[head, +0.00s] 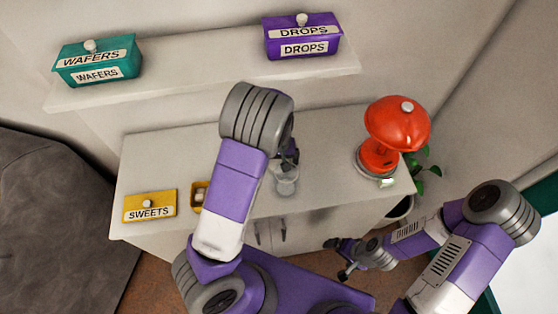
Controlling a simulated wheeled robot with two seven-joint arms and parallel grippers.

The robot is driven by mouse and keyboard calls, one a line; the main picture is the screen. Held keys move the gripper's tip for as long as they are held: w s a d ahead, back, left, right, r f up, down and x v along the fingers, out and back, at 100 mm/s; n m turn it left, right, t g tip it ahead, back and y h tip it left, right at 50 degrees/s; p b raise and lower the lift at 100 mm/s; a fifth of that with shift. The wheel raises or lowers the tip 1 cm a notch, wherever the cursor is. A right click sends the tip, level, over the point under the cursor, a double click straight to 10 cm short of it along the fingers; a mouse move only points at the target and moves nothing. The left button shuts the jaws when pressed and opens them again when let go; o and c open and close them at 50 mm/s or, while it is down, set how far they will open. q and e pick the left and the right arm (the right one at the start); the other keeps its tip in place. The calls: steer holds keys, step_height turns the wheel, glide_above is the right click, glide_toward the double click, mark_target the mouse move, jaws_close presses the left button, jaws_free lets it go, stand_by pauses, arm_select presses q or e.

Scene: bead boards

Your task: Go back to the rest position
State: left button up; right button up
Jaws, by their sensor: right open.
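My right gripper (340,259) is low in front of the cabinet, right of its door handles. Its fingers are apart and hold nothing. My left arm rises through the middle of the view and bends over the counter. Its gripper (290,156) shows only as a dark piece behind the grey joint, close to a clear glass-like cup (286,182) on the counter. Its fingers are mostly hidden, and I cannot tell whether they touch the cup.
A yellow SWEETS lid (150,206) lies on the counter (160,150) beside a yellow box (198,197), partly hidden by my arm. A red mushroom-shaped device (398,125) stands right. The shelf (200,83) holds a teal WAFERS box (98,62) and a purple DROPS box (302,37).

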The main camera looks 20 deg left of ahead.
arm_select(q)
step_height(320, 180, up, 8)
steer(key=shift+f+p, duration=0.25)
steer(key=shift+p, duration=0.5)
